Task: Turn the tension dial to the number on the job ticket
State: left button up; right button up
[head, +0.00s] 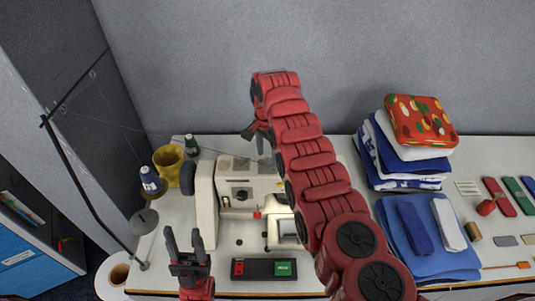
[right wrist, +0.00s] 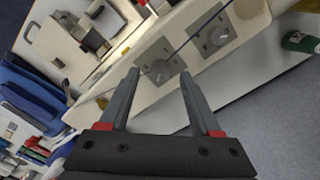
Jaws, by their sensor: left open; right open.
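The cream sewing machine (head: 207,205) stands on the table left of centre. In the head view a dark dial (head: 241,194) shows on its front. My left gripper (head: 186,246) is open and empty at the front left. A small white card (head: 467,188) lies at right, its print unreadable.
A black box with red and green parts (head: 264,268) lies before the machine. Folded cloth (head: 433,242) and a fabric stack (head: 405,170) fill the right side. My right arm hides part of the machine.

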jog(key=shift+f, duration=0.95)
grip_shut()
